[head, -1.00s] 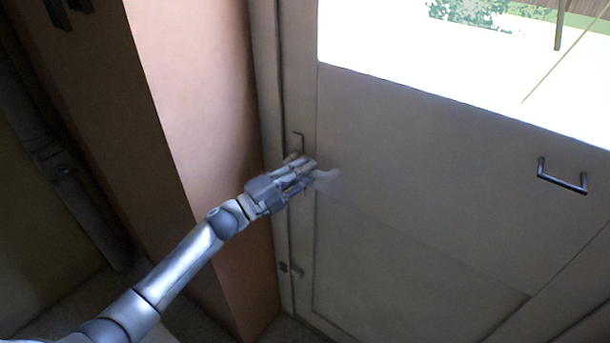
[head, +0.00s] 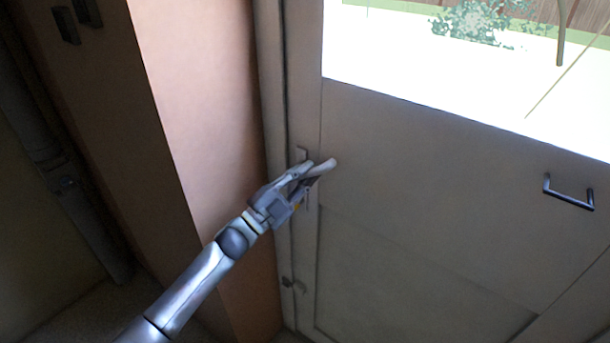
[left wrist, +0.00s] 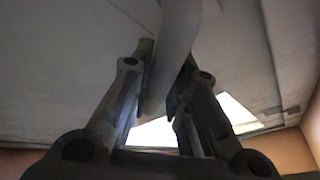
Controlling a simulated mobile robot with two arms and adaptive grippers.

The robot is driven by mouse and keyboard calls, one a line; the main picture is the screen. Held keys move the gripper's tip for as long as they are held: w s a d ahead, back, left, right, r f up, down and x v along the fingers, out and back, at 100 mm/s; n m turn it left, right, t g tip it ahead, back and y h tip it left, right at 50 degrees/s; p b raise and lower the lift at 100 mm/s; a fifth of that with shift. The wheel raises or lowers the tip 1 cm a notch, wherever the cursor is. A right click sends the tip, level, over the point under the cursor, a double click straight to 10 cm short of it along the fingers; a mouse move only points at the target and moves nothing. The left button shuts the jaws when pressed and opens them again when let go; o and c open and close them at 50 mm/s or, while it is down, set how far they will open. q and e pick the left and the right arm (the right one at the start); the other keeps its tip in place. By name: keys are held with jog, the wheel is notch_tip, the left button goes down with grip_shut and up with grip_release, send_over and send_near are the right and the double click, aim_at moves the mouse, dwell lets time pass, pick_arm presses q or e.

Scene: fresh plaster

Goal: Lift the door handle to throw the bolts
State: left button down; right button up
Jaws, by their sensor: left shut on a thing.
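The door (head: 420,150) is a pale panel door with a bright glass pane at its upper part. Its lever handle (head: 327,166) is at the left edge of the door, with its free end pointing right and tilted upward. My left gripper (head: 308,176) is shut on the lever, which also shows as a pale bar (left wrist: 175,55) between the two fingers in the left wrist view. The fingers hide part of the lever and its backplate (head: 301,154). My right gripper is not in view.
A dark pull bar (head: 568,193) is fixed on the right of the door. A small dark fitting (head: 289,283) sits low near the door's left edge. A pinkish wall corner (head: 195,110) stands close left of my left arm.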

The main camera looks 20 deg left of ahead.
pick_arm(q)
jog(key=c, duration=1.4)
grip_release()
jog(key=shift+o, duration=0.2)
jog(key=shift+s+a+f, duration=0.25)
jog(key=shift+s, duration=0.1)
jog(key=v, duration=1.1)
